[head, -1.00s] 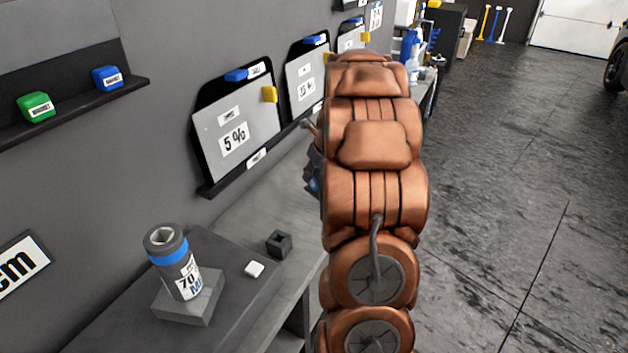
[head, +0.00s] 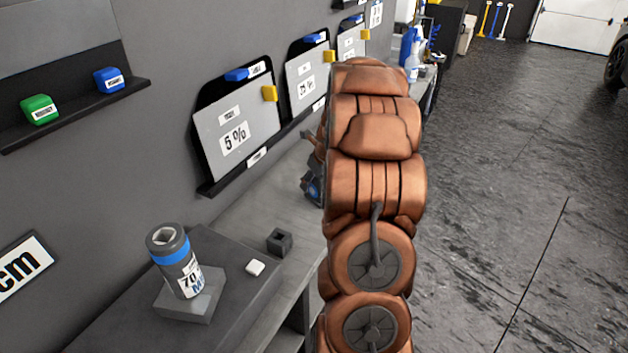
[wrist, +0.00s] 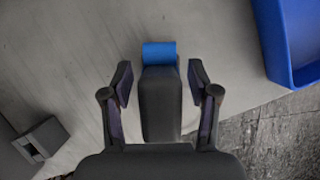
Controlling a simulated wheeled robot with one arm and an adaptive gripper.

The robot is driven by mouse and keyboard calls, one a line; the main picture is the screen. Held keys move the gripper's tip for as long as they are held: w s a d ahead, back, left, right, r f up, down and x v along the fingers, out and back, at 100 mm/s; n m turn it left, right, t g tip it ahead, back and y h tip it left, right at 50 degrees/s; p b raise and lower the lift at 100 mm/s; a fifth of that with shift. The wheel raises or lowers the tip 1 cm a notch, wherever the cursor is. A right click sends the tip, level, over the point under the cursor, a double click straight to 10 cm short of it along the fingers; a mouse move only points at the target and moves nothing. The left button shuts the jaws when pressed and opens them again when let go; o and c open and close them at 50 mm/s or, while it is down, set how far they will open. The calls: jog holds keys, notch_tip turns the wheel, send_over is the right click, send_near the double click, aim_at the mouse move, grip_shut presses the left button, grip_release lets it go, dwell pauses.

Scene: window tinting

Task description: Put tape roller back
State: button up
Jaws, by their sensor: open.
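In the wrist view, a tape roller with a bright blue roll (wrist: 159,53) and a dark grey body (wrist: 160,104) is between the two fingers of my gripper (wrist: 160,82). The fingers are open, one on each side, with visible gaps to the body. The roller is over the grey bench top (wrist: 75,60); whether it rests on it I cannot tell.
A blue bin (wrist: 268,50) is at the right in the wrist view. In the head view, a grey cylinder with a blue band (head: 175,262) stands on a block, near a white piece (head: 255,268) and a black hollow cube (head: 279,241). Tint panels (head: 247,125) line the wall.

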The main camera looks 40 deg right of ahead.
jog(key=shift+r, duration=0.1)
jog(key=b+v, duration=0.2)
jog(key=v, duration=1)
jog(key=s+a+n+g+y, duration=0.15)
jog(key=s+a+n, duration=0.25)
jog(key=a+n, duration=0.7)
jog(key=s+a+n+g, duration=0.25)
jog(key=a+n, duration=0.45)
jog(key=a, duration=0.8)
jog(key=s+a+n, duration=0.3)
jog(key=s+n, duration=0.3)
jog(key=s+a+f+n+g, duration=0.1)
jog(key=s+a+n, duration=0.3)
jog(key=s+n, duration=0.2)
jog(key=s+a+f+n+g+h, duration=0.1)
jog(key=s+a+n, duration=0.3)
jog(key=s+n, duration=0.3)
jog(key=shift+s+f, duration=0.25)
jog(key=shift+s, duration=0.5)
jog(key=shift+a, duration=0.15)
jog(key=shift+r, duration=0.1)
